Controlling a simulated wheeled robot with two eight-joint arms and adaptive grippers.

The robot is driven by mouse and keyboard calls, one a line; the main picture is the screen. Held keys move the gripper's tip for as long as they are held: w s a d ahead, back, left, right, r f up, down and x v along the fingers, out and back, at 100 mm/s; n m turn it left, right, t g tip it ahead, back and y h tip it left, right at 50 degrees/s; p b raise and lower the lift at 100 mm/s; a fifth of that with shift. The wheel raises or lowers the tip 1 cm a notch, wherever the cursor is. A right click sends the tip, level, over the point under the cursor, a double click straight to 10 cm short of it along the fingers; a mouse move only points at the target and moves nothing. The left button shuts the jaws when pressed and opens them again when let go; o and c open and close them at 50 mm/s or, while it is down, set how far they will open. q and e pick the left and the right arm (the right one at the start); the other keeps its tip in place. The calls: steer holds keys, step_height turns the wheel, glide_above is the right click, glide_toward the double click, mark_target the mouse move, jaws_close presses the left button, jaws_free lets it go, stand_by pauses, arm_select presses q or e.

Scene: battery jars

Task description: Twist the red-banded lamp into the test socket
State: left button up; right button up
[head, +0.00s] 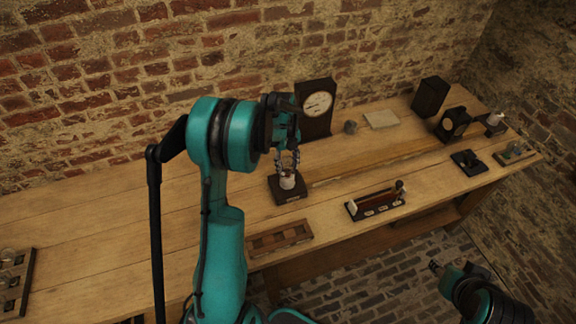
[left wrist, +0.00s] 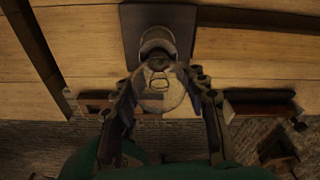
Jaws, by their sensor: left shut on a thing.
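My left gripper (head: 288,158) is shut on a clear glass lamp. The lamp (left wrist: 165,95) shows between the two fingers in the left wrist view. The test socket, a pale cylinder (head: 288,183) on a dark square base (head: 289,196), stands directly below the gripper in the head view. The base also shows in the left wrist view (left wrist: 180,17). A small reddish patch shows at the top of the pale cylinder, but the lamp's band is not clear. I cannot tell whether the lamp touches the socket. My right gripper (head: 436,267) is at the lower right, away from the bench.
A wooden tray (head: 280,238) lies left of a dark rack (head: 375,203) along the bench front. A dial gauge (head: 317,104) stands behind the socket. A rack of glass jars (head: 14,280) is at far left. The bench left of my arm is mostly clear.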

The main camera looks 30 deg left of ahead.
stand_by(0.3)
arm_select(q)
steer(key=m, duration=0.3)
steer(key=shift+f+b, duration=0.15)
steer(key=shift+b, duration=0.2)
steer(key=m, duration=0.3)
steer(key=shift+s+g+y, duration=0.1)
steer(key=shift+g+y, duration=0.2)
steer(key=o, duration=1.3)
steer(key=shift+a, duration=0.1)
